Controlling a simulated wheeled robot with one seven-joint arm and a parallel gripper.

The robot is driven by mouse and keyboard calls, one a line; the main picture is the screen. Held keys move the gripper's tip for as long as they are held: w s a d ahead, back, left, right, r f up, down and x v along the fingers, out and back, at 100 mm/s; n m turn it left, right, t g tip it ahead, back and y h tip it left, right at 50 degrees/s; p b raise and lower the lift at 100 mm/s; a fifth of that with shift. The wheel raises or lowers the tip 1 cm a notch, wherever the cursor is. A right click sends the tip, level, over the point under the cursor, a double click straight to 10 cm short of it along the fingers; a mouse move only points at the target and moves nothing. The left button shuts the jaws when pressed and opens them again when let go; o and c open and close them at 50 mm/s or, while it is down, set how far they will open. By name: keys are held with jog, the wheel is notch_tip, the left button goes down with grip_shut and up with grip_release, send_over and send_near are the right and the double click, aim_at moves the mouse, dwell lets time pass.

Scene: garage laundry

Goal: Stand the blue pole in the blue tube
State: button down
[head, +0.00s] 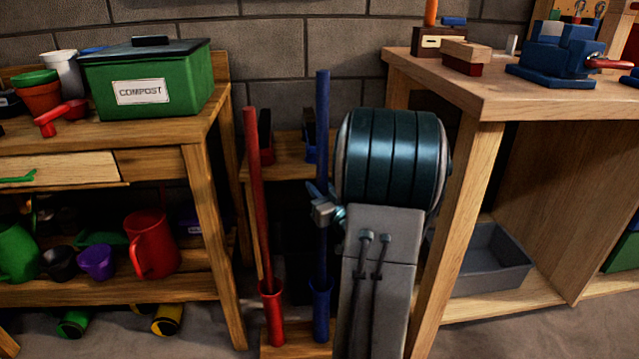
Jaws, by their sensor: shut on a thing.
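The blue pole (322,110) stands almost upright in the gap between the two benches. The blue tube (321,312) stands low on a wooden base, and the pole's lower end meets its mouth and appears to be inside. How deep it sits cannot be told. My gripper (322,196) is shut on the pole around its middle, well above the tube. My arm covers the area just right of the pole and tube.
A red pole (257,190) leans slightly in a red tube (272,312) to the left. A potting bench (203,180) with a green compost box (150,80) is on the left. A workbench (470,170) with a blue vise (556,58) is on the right.

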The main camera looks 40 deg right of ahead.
jog(key=shift+f, duration=2.95)
jog(key=c, duration=1.1)
grip_release()
jog(key=shift+c, duration=0.2)
jog(key=shift+s, duration=0.1)
jog(key=s+a+p, duration=0.1)
jog(key=s+p, duration=0.4)
jog(key=s, duration=0.6)
jog(key=shift+a+f, duration=0.25)
jog(key=shift+f, duration=0.15)
jog(key=s+p, duration=0.1)
jog(key=p, duration=0.2)
jog(key=s+p, duration=0.1)
jog(key=p, duration=0.2)
jog(key=shift+s+a+f+p, duration=0.15)
jog(key=shift+a+f+p, duration=0.1)
jog(key=shift+p, duration=0.15)
jog(key=shift+f, duration=0.1)
